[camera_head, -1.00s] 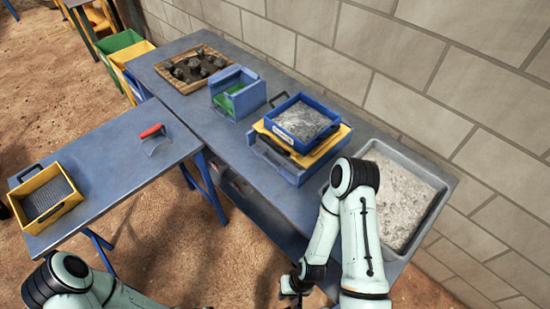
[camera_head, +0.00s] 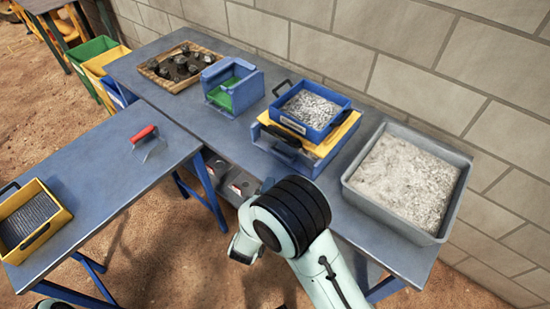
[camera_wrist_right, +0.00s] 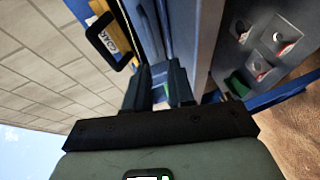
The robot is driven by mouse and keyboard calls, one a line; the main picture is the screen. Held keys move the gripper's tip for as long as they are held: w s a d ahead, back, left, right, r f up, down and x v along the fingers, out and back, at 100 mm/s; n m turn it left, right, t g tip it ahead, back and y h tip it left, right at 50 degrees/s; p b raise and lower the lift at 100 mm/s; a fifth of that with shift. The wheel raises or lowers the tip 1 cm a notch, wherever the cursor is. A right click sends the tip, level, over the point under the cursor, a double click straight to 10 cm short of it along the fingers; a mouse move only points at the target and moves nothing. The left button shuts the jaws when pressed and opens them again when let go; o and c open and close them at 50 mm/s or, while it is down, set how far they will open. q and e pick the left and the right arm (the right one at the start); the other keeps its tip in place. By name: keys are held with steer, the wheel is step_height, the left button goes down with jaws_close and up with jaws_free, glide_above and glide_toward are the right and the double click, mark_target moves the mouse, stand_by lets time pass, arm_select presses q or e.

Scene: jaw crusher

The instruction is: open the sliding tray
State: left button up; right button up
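A blue tray of grey gravel (camera_head: 312,108) sits on a yellow plate (camera_head: 348,128) over a blue box (camera_head: 262,140) on the bench. A black handle (camera_head: 286,141) shows on the front side of this stack; which part is the sliding tray is not clear. In the right wrist view, a black loop handle (camera_wrist_right: 105,40) stands beside a yellow labelled surface, left of my right gripper (camera_wrist_right: 160,82). The gripper's two dark fingers are apart, with a narrow gap and nothing seen held. In the head view its fingertips are hidden. My left gripper is not in view.
A grey bin of pale gravel (camera_head: 405,180) stands right of the stack. A blue-green holder (camera_head: 232,88) and a wooden tray of rocks (camera_head: 180,67) stand left. A side table holds a red-handled tool (camera_head: 146,138) and a yellow tray (camera_head: 36,222). A block wall is behind.

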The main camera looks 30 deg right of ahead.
steer(key=shift+h, duration=0.3)
steer(key=x, duration=0.8)
steer(key=r+x, duration=0.1)
steer(key=x, duration=0.3)
steer(key=shift+w+d+b, duration=0.25)
steer(key=shift+w+b, duration=0.15)
steer(key=shift+w, duration=0.1)
jaws_close()
